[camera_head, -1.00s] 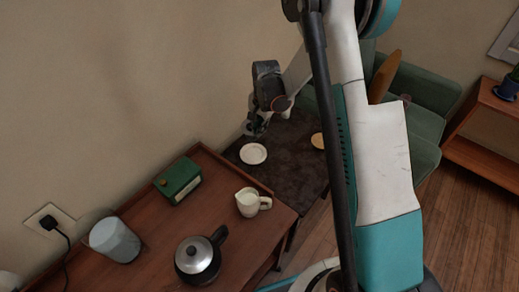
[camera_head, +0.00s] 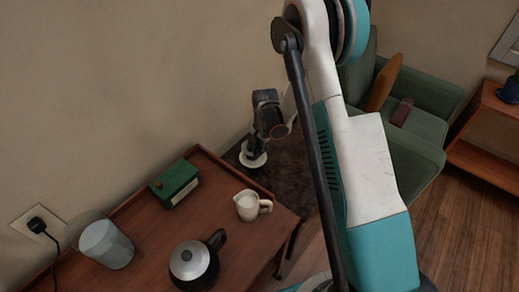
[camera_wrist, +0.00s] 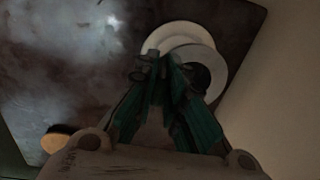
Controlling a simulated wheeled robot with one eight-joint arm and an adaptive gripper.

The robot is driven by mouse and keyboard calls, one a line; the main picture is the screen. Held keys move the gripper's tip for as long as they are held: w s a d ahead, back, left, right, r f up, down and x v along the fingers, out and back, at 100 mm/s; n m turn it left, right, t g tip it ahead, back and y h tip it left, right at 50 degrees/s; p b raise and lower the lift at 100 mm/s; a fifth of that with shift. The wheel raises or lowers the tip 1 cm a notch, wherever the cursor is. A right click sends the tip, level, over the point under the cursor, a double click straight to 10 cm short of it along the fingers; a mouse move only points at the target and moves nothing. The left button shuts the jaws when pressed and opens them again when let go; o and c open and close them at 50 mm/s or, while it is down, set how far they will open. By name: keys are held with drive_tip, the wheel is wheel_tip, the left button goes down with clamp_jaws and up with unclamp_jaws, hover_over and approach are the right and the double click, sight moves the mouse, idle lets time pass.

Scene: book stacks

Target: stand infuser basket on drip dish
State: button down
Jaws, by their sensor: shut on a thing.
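The drip dish (camera_head: 253,163) is a white round dish on the dark low table. In the wrist view the drip dish (camera_wrist: 172,32) is partly covered by a pale round rim with a dark middle, which I take to be the infuser basket (camera_wrist: 216,72). My gripper (camera_head: 256,149) is above the dish in the head view. In the wrist view my gripper (camera_wrist: 163,66) is shut on the near side of the basket's rim. The basket overlaps the dish in the picture; I cannot tell whether they touch. The basket's lower part is hidden.
The dark table (camera_head: 283,172) is beside a wooden sideboard with a cream jug (camera_head: 248,205), a kettle (camera_head: 194,262), a green radio (camera_head: 176,184) and a grey canister (camera_head: 107,243). A round tan item (camera_wrist: 60,139) lies on the table. The wall is close behind.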

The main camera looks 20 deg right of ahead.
drive_tip(key=shift+f, duration=0.15)
drive_tip(key=c, duration=1.7)
unclamp_jaws()
drive_tip(key=shift+f, duration=0.1)
drive_tip(key=shift+o, duration=0.2)
